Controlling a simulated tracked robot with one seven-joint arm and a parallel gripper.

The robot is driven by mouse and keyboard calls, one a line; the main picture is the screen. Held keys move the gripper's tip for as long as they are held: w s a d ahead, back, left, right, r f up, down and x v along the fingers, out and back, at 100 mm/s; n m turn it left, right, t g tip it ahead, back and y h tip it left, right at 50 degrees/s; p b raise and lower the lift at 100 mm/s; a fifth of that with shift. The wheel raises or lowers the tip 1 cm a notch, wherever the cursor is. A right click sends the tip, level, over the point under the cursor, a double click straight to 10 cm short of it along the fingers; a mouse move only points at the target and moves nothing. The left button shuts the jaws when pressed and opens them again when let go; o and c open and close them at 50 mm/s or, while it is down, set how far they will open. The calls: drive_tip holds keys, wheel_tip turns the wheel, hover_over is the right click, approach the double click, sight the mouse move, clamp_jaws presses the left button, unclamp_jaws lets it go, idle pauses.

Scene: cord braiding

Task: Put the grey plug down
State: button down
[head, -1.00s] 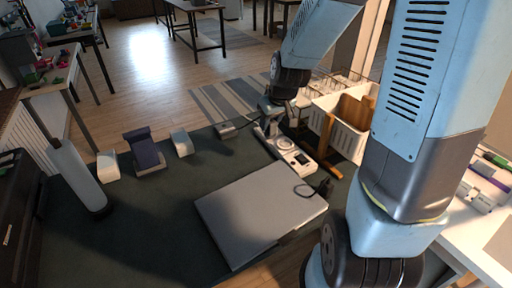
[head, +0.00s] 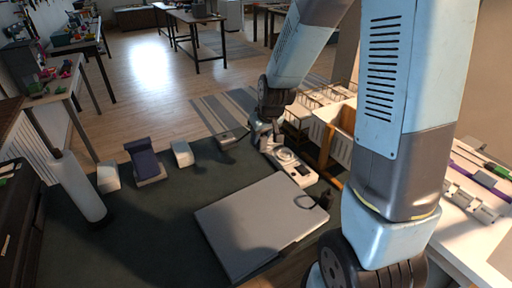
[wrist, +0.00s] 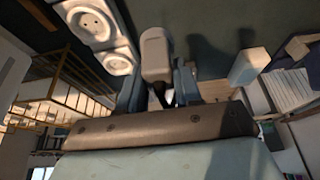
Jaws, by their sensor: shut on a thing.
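My gripper (wrist: 158,92) is shut on the grey plug (wrist: 156,50), which stands out between its two fingers in the wrist view. In the head view my gripper (head: 260,135) is low over the dark mat (head: 130,235), at the far-left end of the white power strip (head: 290,165). The plug cannot be made out there. In the wrist view the strip's round sockets (wrist: 92,24) are left of the plug, and the plug appears apart from them. Whether the plug touches the mat cannot be told.
A grey flat case (head: 255,225) lies in front of the strip. A small grey block (head: 227,139), a white block (head: 182,153) and a navy cradle (head: 146,163) stand to the left. Bare mat lies between.

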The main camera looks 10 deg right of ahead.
drive_tip(key=shift+w+a+f, duration=0.15)
drive_tip(key=shift+w+f, duration=1.1)
drive_tip(key=shift+w, duration=0.2)
drive_tip(key=shift+w+a+f, duration=0.2)
drive_tip(key=shift+w+f, duration=1.05)
drive_tip(key=shift+w, duration=0.2)
drive_tip(key=shift+w+a+f, duration=0.15)
drive_tip(key=shift+w+f, duration=1.1)
drive_tip(key=shift+w, duration=0.2)
wheel_tip(320, 180, down, 3)
drive_tip(key=shift+w+f, duration=0.1)
drive_tip(key=shift+f, duration=0.05)
drive_tip(key=c, duration=0.8)
unclamp_jaws()
